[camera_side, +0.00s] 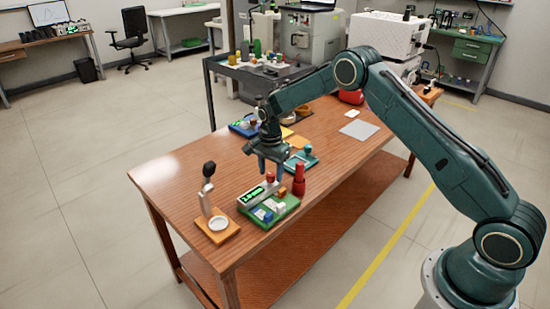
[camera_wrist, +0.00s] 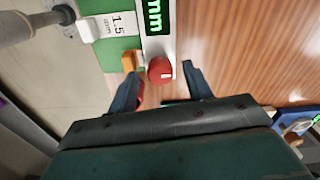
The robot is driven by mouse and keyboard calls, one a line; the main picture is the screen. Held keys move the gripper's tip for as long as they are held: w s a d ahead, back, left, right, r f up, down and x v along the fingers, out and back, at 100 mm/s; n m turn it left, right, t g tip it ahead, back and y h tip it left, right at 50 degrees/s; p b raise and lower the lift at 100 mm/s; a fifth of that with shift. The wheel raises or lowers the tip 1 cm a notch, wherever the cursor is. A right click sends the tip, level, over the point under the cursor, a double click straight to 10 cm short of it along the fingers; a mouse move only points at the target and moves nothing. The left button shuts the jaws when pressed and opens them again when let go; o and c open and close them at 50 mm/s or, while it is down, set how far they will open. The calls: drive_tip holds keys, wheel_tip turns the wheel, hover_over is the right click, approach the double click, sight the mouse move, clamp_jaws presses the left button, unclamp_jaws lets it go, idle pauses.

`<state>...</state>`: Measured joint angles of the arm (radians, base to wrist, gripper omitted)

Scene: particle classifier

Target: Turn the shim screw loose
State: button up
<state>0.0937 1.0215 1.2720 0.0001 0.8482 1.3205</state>
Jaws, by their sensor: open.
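A red round knob (camera_wrist: 160,69) with a small white mark, which looks like the shim screw, sits at the end of a grey bar with a green digital readout (camera_wrist: 154,18). In the side view my gripper (camera_side: 271,170) points down over the knob. I cannot tell whether the fingers touch it.
White blocks (camera_side: 280,207) lie on the green board, one beside a "1.5" label in the wrist view. A red post (camera_side: 299,181) stands close on the right. A stand on an orange base (camera_side: 218,231) is to the left. A teal fixture (camera_side: 301,162) is behind.

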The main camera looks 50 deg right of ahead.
drive_tip(key=shift+f, duration=0.35)
drive_tip(key=c, duration=1)
